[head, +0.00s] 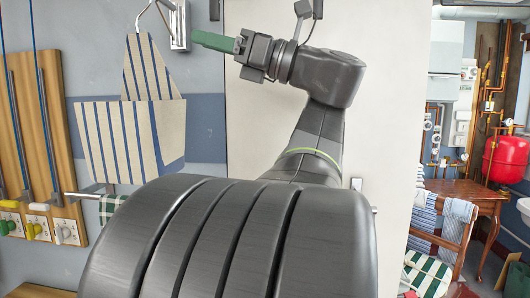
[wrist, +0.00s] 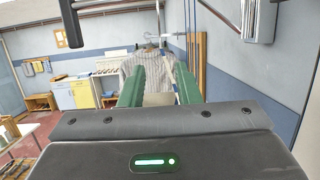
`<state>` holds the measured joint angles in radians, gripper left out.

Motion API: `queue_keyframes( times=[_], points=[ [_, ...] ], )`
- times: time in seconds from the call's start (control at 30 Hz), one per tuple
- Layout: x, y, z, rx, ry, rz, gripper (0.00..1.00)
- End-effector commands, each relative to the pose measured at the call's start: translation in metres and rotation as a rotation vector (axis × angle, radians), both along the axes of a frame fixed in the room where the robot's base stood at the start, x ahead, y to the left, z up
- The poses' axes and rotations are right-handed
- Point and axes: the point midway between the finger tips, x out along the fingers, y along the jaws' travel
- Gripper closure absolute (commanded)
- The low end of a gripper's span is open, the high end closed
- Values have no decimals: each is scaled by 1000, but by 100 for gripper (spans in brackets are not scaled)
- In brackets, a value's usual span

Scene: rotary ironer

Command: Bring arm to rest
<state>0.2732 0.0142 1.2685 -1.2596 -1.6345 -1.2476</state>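My gripper (head: 198,38) has green fingers and is raised at the top middle of the head view, pointing left in front of the pale panel and blue-grey wall. In the wrist view the two green fingers of my gripper (wrist: 159,72) stand apart with nothing held between them. A grey knitted sweater on a hanger (wrist: 158,72) shows in the gap, but it is far behind the fingers. My dark arm (head: 318,125) rises behind my own ribbed body in the head view. Its lower part is hidden.
A striped cloth (head: 128,135) hangs from a hook at left, below and left of the gripper. A wooden board (head: 55,125) with blue cords is at far left. A wooden chair (head: 452,235) with cloths, a table (head: 468,192) and a red tank (head: 508,160) are at right.

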Motion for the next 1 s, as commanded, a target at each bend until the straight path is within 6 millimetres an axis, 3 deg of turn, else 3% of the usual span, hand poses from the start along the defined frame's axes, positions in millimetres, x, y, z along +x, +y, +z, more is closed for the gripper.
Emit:
queue_keyframes(
  times=[0.27, 1.0],
  points=[
    [1, 9, 4, 1, 0, 2, 70],
    [12, 102, 31, 0, 0, 4, 70]
  ],
)
